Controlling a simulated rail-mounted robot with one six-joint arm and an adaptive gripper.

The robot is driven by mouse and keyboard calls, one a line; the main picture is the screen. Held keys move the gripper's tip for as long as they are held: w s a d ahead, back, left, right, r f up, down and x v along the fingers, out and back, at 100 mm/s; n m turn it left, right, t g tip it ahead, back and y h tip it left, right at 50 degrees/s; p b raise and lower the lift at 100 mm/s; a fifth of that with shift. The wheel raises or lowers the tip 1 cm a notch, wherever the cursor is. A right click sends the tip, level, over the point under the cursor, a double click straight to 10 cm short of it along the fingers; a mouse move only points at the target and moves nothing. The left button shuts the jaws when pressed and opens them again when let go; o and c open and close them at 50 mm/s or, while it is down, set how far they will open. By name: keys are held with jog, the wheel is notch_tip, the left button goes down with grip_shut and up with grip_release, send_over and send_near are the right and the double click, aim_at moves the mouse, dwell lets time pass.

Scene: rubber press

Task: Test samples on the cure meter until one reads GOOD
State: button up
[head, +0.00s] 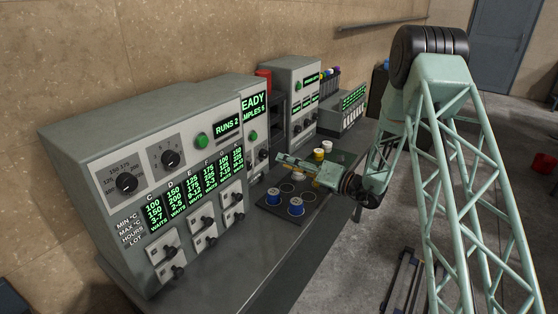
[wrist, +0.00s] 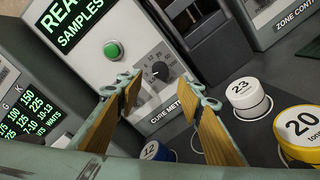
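The cure meter (wrist: 150,45) is a grey cabinet with a green button (wrist: 114,50) and a black dial (wrist: 161,71). Its screen (head: 254,106) shows parts of "READY" and "SAMPLES 6". My gripper (wrist: 163,90) is open, its two wood-padded fingers apart and nothing seen between them, in front of the meter's lower panel. In the head view my gripper (head: 283,160) points left at the meter. White sample 23 (wrist: 243,95), yellow sample 20 (wrist: 298,130) and blue sample 12 (wrist: 155,151) stand to the right of and below the fingers.
A large grey cabinet (head: 85,150) with dials, green text panels and levers fills the left. A red object (head: 264,80) and the zone control cabinet (head: 291,72) stand behind the meter. The mat (head: 281,213) has empty marked circles. Clear bench (head: 235,275) lies in front.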

jog(key=shift+v, duration=1.55)
dwell(0.4)
